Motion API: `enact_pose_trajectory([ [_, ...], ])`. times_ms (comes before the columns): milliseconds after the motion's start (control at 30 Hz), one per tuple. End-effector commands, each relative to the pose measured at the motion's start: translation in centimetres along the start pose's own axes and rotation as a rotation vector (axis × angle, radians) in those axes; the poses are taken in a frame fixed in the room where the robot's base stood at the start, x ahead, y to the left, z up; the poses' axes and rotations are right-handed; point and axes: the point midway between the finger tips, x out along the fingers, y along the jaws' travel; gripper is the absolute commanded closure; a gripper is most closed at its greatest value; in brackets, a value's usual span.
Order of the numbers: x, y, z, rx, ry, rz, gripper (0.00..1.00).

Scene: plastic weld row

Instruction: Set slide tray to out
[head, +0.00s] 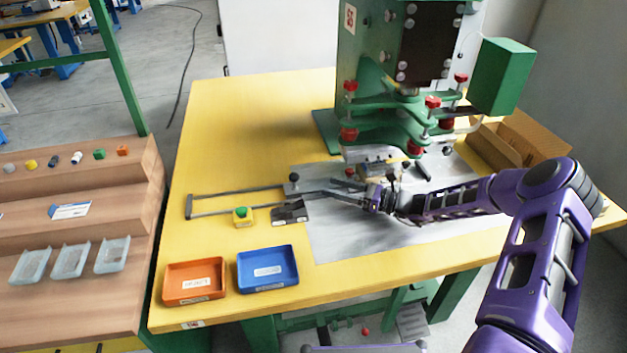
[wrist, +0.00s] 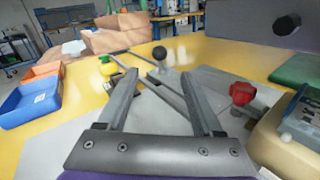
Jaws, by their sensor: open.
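My gripper (head: 332,189) is open, its two long fingers pointing left, low over the grey sheet on the table. In the wrist view my gripper (wrist: 160,82) has an empty gap between its fingers. A dark round knob on a short post (head: 294,177) stands just beyond the fingertips; in the wrist view the knob (wrist: 159,54) is centred between them, apart from both. The slide's metal rails (head: 235,192) run left from the press to an end bar. A grey block (head: 378,168) sits under the press head; my arm partly hides this area, and I cannot tell the tray's exact extent.
The green press (head: 385,120) with red knobs stands behind my gripper. Orange (head: 195,281) and blue (head: 267,269) bins stand in front. The yellow table's left back is clear.

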Motion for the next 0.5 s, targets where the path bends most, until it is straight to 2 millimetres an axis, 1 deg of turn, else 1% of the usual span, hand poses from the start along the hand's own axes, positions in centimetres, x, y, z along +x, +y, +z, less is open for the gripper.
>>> enact_pose_trajectory([
  [33, -1.2, -0.1, 0.1, -0.001, 0.000, -0.002, 0.33],
  [100, -2.5, -0.1, 0.1, -0.001, 0.000, -0.002, 0.33],
  [200, -3.9, -0.1, 0.0, 0.000, 0.000, -0.001, 0.33],
  [333, -4.9, 0.0, 0.0, 0.000, 0.000, 0.000, 0.33],
  [500, -5.3, 0.0, 0.0, 0.001, 0.000, 0.001, 0.33],
])
